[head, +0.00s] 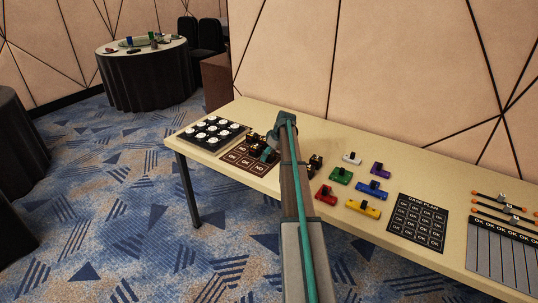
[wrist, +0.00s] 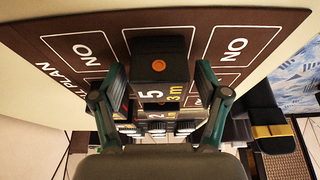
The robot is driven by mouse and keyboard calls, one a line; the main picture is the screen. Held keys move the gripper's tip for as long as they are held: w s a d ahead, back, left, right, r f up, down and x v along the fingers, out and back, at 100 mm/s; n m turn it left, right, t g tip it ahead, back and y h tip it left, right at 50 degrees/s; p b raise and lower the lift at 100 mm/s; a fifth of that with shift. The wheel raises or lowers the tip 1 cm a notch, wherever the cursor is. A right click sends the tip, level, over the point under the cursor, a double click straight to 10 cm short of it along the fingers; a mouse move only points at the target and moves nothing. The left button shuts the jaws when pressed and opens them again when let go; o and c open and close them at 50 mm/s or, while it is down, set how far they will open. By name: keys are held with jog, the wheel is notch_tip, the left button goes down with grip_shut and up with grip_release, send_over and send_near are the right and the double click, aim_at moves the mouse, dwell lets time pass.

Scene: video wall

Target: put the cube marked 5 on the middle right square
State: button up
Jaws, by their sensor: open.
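The dark cube marked 5 (wrist: 153,94) stands upright between my fingers in the wrist view, with an orange dot on its top and "3m" beside the 5. My gripper (wrist: 161,88) is open, one finger on each side of the cube, with no clear contact. In the head view my gripper (head: 268,150) is low over the brown plan board (head: 229,154). Its front row of squares shows; the middle right square is hidden by my gripper and the dark cubes. A cube marked 2 (wrist: 155,116) shows behind the 5 in the wrist view.
A black tray (head: 190,137) with white round pieces lies left of the board. Coloured blocks, such as a red one (head: 325,194), lie right of my arm. A case plan card (head: 418,223) and a slotted rack (head: 500,252) are farther right.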

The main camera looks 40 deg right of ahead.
jog(key=b+v, duration=0.2)
jog(key=v, duration=1)
jog(key=shift+r, duration=0.1)
